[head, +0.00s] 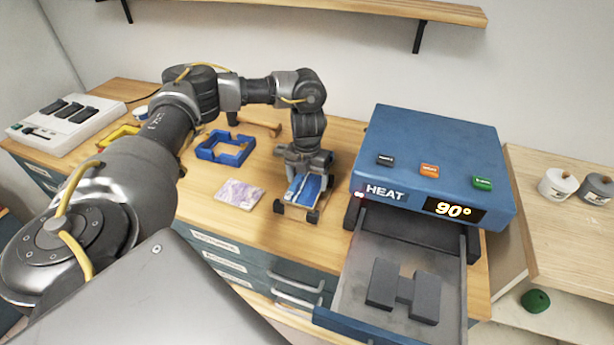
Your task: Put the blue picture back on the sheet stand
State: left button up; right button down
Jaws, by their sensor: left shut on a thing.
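The blue picture (311,185) is a small flat sheet with blue and white areas, low over the wooden worktop near its front edge. My left gripper (297,211) points down and is shut on the blue picture, its dark fingertips at the picture's near end. The gripper body hides the picture's far part, and I cannot tell whether it touches the worktop. A pale purple picture (240,194) lies flat to its left. I cannot clearly make out the sheet stand. My right gripper is not in view.
A blue open frame (206,153) and a yellow one (121,134) lie on the worktop (225,177). A white panel (66,122) stands far left.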

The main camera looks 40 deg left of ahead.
pick_arm(q)
jog(key=shift+f, duration=0.1)
jog(key=o, duration=1)
notch_tip(320, 180, up, 8)
jog(key=p, duration=0.8)
dwell(0.3)
